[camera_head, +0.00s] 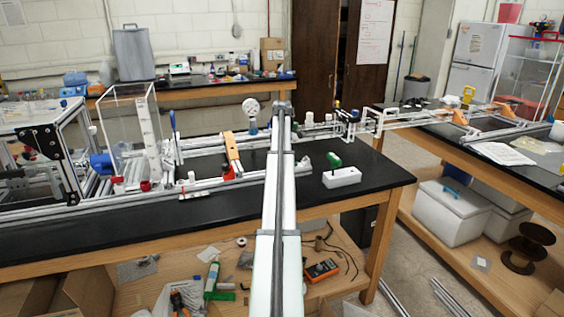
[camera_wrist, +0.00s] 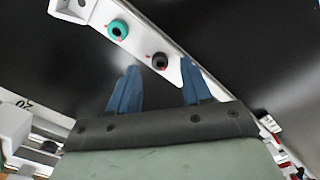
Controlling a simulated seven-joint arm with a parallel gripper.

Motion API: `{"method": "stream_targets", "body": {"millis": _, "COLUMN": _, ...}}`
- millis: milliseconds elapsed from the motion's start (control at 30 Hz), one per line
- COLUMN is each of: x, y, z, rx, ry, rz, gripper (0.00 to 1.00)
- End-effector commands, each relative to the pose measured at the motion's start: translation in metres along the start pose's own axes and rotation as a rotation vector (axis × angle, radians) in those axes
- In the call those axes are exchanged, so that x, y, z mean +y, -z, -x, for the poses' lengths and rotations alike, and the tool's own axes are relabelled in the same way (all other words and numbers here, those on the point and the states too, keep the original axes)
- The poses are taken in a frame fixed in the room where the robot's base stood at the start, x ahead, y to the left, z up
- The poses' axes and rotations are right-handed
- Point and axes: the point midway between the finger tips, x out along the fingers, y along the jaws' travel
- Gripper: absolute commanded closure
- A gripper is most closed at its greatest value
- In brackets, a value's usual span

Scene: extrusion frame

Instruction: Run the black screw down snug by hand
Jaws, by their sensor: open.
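The black screw (camera_wrist: 160,61) is a small round dark head with a red mark beside it, on a long pale bar (camera_wrist: 142,47) in the wrist view. A teal screw (camera_wrist: 118,30) with a dark centre and a red mark sits farther up the same bar. My gripper (camera_wrist: 159,65) has two blue fingers spread apart, one on each side of the black screw in the picture. The fingers look clear of the screw; their height over it cannot be told. In the head view my arm hides the gripper, and I cannot pick out the black screw.
In the head view a white block (camera_head: 342,178) with a green-topped part (camera_head: 334,160) stands on the black bench (camera_head: 375,175), right of my arm. Rails and an orange bracket (camera_head: 231,150) lie to the left.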

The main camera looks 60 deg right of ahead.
Motion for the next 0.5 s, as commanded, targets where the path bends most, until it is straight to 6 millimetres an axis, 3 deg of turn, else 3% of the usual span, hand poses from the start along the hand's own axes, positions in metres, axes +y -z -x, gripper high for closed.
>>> {"method": "stream_targets", "body": {"millis": 200, "x": 0.0, "y": 0.0, "z": -0.016, "rx": 0.0, "ry": 0.001, "rz": 0.0, "gripper": 0.51}}
{"method": "stream_targets", "body": {"millis": 500, "x": 0.0, "y": 0.0, "z": -0.019, "rx": 0.0, "ry": 0.0, "rz": 0.0, "gripper": 0.51}}
